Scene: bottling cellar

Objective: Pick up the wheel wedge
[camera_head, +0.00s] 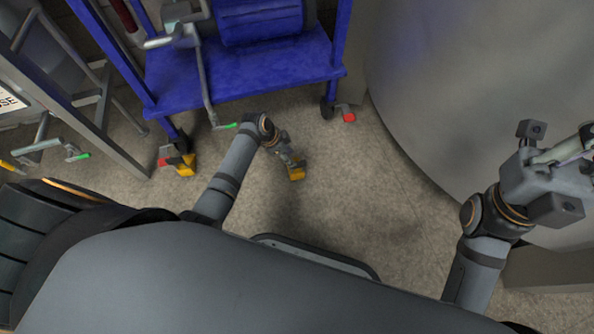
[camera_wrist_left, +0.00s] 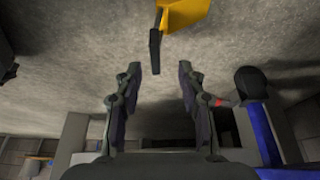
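A yellow wheel wedge (camera_head: 297,174) with a dark face lies on the floor in front of the blue cart. My left gripper (camera_head: 291,160) is right by the wedge in the head view. In the wrist view my left gripper (camera_wrist_left: 156,72) is open and empty, with the wedge beyond its fingertips. My right gripper (camera_head: 570,150) is up at the right edge, its fingertips partly cut off.
The blue cart (camera_head: 240,75) stands on wheels behind my left gripper. Another yellow and red wedge (camera_head: 184,166) sits by its left wheel. A red piece (camera_head: 348,114) lies by its right wheel. A large grey tank (camera_head: 480,90) fills the right. Floor between is clear.

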